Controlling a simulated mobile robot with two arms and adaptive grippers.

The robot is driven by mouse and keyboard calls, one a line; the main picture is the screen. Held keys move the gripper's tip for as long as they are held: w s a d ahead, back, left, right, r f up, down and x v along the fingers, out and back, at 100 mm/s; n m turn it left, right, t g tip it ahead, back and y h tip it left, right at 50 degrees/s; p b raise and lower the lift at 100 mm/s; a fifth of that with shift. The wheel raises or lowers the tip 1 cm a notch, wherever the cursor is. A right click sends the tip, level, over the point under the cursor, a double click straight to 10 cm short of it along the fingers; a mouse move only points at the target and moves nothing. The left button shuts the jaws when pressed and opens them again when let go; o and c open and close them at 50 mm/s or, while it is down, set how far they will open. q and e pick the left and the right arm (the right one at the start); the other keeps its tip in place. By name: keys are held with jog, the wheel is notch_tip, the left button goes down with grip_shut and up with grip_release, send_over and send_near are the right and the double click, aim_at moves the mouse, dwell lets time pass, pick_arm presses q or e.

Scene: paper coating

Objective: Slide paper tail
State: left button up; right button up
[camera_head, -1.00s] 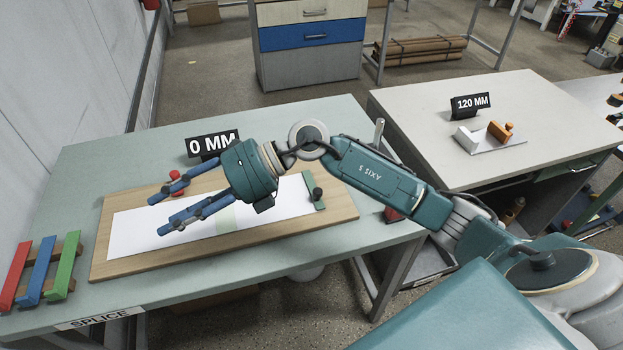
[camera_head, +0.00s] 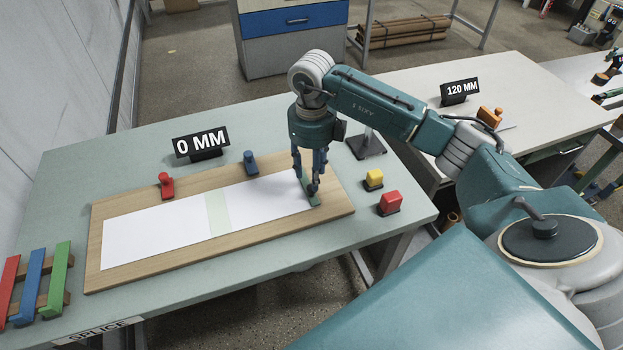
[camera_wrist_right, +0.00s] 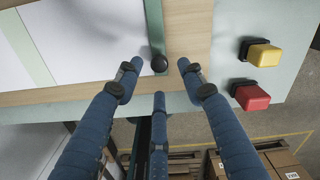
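White paper (camera_head: 262,202) lies on a wooden board (camera_head: 95,250), with a pale green band (camera_head: 218,213) across it. A green bar (camera_head: 312,198) lies across the paper's right end. Its dark round knob (camera_wrist_right: 159,64) shows in the right wrist view. My right gripper (camera_head: 313,188) points down over this bar. In the right wrist view its blue fingers (camera_wrist_right: 160,82) are spread, with the knob between the two upper fingertips and a visible gap on each side. In the head view the fingers largely hide the knob. My left gripper is not in view.
Red (camera_head: 166,186) and blue (camera_head: 251,164) knobbed pieces stand along the board's back edge. A yellow button (camera_head: 374,179) and a red button (camera_head: 390,203) stand to its right. A "0 MM" sign (camera_head: 201,144) stands behind; a rack with coloured bars (camera_head: 33,283) is at left.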

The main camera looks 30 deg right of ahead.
jog(key=shift+f+p, duration=0.45)
jog(key=shift+f, duration=1.75)
jog(key=shift+c, duration=0.5)
grip_shut()
